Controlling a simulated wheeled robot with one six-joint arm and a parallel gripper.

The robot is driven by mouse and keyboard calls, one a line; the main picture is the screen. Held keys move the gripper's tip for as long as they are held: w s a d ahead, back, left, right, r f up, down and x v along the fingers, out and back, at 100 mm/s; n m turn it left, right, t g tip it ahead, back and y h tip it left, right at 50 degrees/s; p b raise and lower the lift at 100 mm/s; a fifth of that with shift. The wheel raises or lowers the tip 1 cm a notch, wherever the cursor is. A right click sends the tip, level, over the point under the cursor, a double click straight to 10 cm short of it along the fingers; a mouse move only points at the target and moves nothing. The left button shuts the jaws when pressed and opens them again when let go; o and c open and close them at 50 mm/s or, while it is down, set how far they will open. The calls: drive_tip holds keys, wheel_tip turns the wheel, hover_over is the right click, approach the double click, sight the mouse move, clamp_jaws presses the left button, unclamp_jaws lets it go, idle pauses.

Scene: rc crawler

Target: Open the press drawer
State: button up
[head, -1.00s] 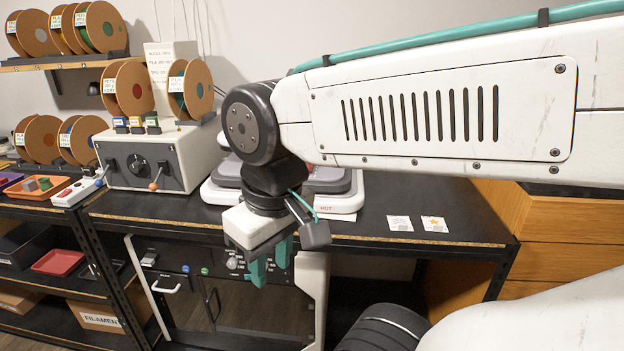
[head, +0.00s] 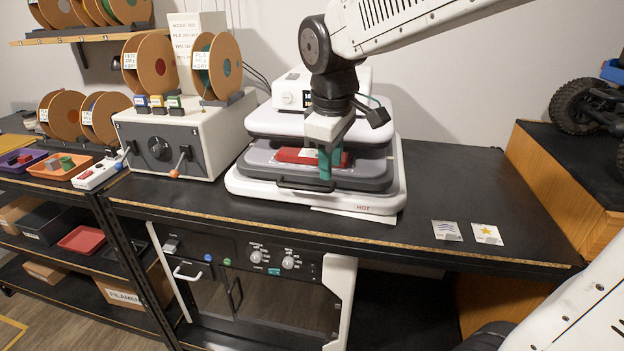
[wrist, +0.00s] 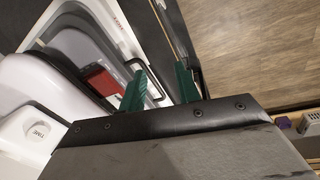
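The heat press (head: 375,118) stands on the black bench, white with a grey drawer (head: 262,163) low at its front. A red piece (head: 296,156) lies on the drawer, partly hidden by my fingers. The drawer has a black bar handle (head: 292,184), also seen in the wrist view (wrist: 153,75). My gripper (head: 326,176) points down at the drawer's front, by the handle. In the wrist view my green fingers (wrist: 163,70) stand apart, with the handle bar showing between them. I cannot tell whether they touch it.
A white and grey control box (head: 185,138) with spools stands left of the press. Two small cards (head: 466,232) lie on the bench at right, where the top is mostly clear. A wooden cabinet (head: 560,190) with a wheeled crawler borders the right side.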

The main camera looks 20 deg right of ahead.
sight(309, 188)
drive_tip(key=w+a+f+n, duration=0.1)
drive_tip(key=w+f+n, duration=0.15)
drive_tip(key=w, duration=0.55)
drive_tip(key=shift+n, duration=0.25)
drive_tip(key=f, duration=0.4)
drive_tip(key=w+f, duration=0.1)
drive_tip(key=f, duration=0.2)
drive_tip(key=shift+w+d, duration=0.1)
drive_tip(key=shift+d, duration=0.15)
clamp_jaws()
